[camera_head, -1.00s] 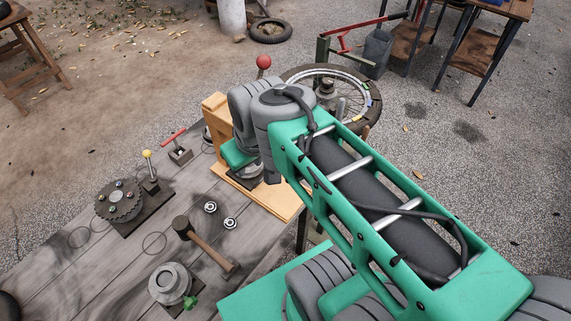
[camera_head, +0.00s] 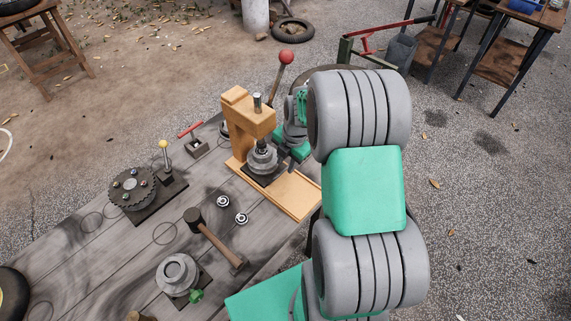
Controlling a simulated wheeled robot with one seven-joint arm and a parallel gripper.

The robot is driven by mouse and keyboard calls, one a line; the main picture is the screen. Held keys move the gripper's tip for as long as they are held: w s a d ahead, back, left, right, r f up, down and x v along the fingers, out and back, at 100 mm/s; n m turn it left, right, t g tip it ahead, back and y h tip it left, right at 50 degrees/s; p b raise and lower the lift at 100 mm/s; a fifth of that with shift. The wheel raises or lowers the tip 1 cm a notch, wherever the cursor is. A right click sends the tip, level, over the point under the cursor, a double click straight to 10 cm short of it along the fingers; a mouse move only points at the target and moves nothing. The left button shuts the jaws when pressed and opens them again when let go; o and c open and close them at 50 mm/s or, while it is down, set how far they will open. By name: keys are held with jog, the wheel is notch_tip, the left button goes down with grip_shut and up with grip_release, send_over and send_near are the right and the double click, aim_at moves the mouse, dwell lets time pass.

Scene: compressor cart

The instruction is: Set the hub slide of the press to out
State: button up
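The press has an orange wooden frame (camera_head: 238,122) with a metal ram (camera_head: 258,103) pointing down from its head. A grey stepped metal hub (camera_head: 263,158) sits on a dark slide plate (camera_head: 262,176) on the wooden base, under the ram. A lever with a red ball (camera_head: 286,57) rises behind the press head. My gripper (camera_head: 299,152) is just right of the hub, its dark fingers low over the base side. My arm and the small scale hide whether the fingers are apart or touching the slide.
The workbench (camera_head: 110,255) holds a mallet (camera_head: 215,240), two small bearings (camera_head: 232,210), a gear fixture with a yellow knob (camera_head: 163,144), a red-handled clamp (camera_head: 192,135) and a round grey fixture (camera_head: 177,272).

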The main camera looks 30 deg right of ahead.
jog(key=shift+w+f, duration=0.2)
jog(key=shift+f, duration=0.95)
grip_shut()
dwell(0.5)
